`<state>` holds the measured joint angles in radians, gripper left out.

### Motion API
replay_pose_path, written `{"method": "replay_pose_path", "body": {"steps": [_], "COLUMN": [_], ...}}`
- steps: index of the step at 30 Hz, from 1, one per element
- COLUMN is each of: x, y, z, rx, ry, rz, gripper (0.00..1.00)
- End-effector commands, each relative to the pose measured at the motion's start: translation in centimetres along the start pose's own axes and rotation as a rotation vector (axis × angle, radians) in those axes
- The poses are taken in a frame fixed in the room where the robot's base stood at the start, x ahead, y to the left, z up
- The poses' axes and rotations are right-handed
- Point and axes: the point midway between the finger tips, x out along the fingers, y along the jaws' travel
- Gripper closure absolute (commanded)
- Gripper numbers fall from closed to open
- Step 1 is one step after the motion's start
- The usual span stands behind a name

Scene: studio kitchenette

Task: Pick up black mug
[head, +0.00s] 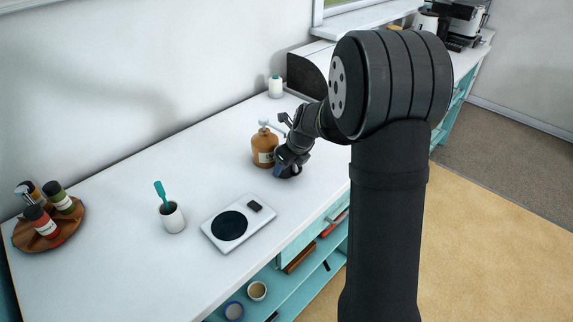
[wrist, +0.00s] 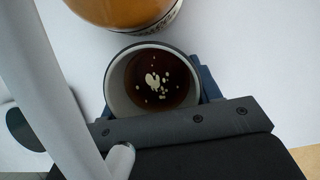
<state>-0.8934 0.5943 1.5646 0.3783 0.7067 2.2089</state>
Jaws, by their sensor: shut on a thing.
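The black mug (head: 287,170) stands on the white counter, partly hidden by my gripper (head: 292,157) in the head view. In the wrist view I look down into the mug (wrist: 110,80). It has a pale inside and holds dark liquid with light foam specks. My gripper (wrist: 155,95) is shut on the mug, with dark blue finger parts at its left and right sides. The mug looks upright. I cannot tell whether its base touches the counter.
A white bottle (head: 275,88) stands behind.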

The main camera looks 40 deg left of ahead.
Motion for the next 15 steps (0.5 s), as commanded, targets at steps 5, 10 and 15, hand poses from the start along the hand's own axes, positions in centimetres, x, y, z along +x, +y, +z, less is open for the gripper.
{"method": "replay_pose_path", "body": {"steps": [5, 10, 15], "x": [-0.4, -1.3, -2.4], "y": [0.0, 0.0, -0.1], "z": [0.2, 0.6, 1.1], "rx": [-0.001, -0.001, 0.000], "ry": [-0.002, -0.003, -0.003], "rz": [-0.002, -0.002, -0.002], "gripper": [0.76, 0.76, 0.76]}}
